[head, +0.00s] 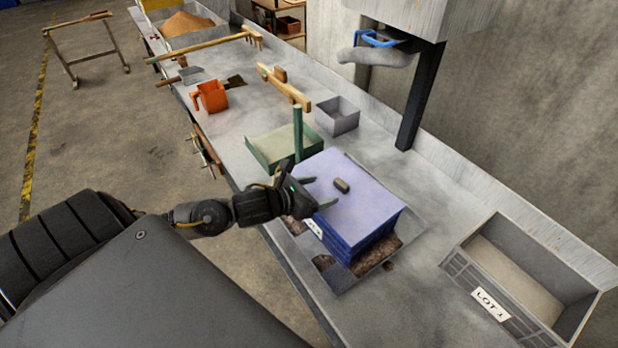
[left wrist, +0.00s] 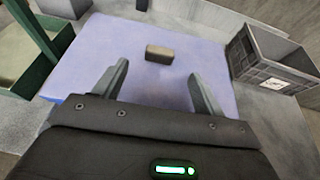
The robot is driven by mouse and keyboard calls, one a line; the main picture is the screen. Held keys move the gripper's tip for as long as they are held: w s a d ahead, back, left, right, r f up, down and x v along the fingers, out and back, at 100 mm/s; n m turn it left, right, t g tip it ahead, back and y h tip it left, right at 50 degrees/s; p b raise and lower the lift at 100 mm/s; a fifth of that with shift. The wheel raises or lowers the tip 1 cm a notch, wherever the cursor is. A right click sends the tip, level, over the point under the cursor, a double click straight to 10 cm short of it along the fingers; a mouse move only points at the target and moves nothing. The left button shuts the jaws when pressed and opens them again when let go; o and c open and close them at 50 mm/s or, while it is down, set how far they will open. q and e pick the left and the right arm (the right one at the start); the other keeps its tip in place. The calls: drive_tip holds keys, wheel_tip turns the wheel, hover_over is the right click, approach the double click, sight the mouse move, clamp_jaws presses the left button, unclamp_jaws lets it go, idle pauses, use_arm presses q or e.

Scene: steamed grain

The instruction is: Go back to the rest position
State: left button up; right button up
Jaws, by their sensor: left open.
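My left gripper (head: 318,191) reaches in from the left in the head view, over the near left part of a blue box with a flat lilac top (head: 368,192). In the left wrist view its two fingers (left wrist: 160,85) are apart with nothing between the tips. A small brownish block (head: 341,185) lies on the lilac top just beyond the fingertips. It also shows in the left wrist view (left wrist: 159,53), clear of both fingers. My right gripper is not in view.
The blue box stands in a recess with brown grain around its base. A green tray with a post (head: 268,150) stands close behind the gripper. A grey LOT 1 crate (head: 478,290) is at the right. A small grey bin (head: 338,117) and an orange jug (head: 211,97) stand further back.

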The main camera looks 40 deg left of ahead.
use_arm(q)
drive_tip(key=shift+b+v, duration=0.3)
drive_tip(key=shift+v, duration=1.45)
